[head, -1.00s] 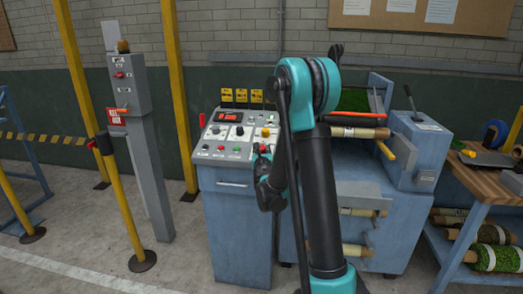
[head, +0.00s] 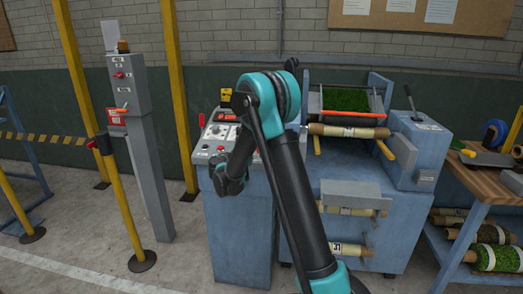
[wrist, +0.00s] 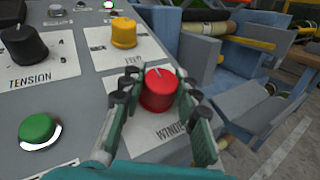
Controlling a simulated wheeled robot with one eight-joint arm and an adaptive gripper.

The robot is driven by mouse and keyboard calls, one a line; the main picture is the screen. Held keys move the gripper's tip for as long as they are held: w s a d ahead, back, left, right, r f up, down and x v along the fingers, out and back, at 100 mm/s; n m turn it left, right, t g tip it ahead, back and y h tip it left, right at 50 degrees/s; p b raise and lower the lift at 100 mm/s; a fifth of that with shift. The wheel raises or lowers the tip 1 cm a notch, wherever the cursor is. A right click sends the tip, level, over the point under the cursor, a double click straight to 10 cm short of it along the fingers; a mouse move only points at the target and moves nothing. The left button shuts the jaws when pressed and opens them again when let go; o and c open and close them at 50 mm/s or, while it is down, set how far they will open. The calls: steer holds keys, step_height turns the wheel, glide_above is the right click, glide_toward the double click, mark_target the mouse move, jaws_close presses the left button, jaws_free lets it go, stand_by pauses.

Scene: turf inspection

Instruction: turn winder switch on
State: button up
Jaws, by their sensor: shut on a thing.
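The winder switch is a red round knob (wrist: 158,90) with a pale pointer line on top, on a white plate whose label reads "WINDE" before it is cut off. My gripper (wrist: 155,94) has one finger on each side of the knob and is shut on it. The pointer line points up and slightly left in the wrist view. The knob sits on the sloped top of the blue control console (head: 236,240). In the head view my arm hides the knob and fingertips.
In the wrist view a yellow knob (wrist: 123,33), a black tension knob (wrist: 26,43) and a green button (wrist: 37,129) are close by on the panel. The blue turf machine (head: 350,165) stands right of the console. A grey post (head: 146,170) stands to the left.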

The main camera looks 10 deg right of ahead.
steer(key=m+g+h, duration=0.2)
steer(key=m+g, duration=0.3)
steer(key=shift+g, duration=0.4)
steer(key=shift+m+g+h, duration=0.3)
steer(key=shift+m+g, duration=1.4)
steer(key=shift+g, duration=0.2)
steer(key=o, duration=1.2)
steer(key=v, duration=1.2)
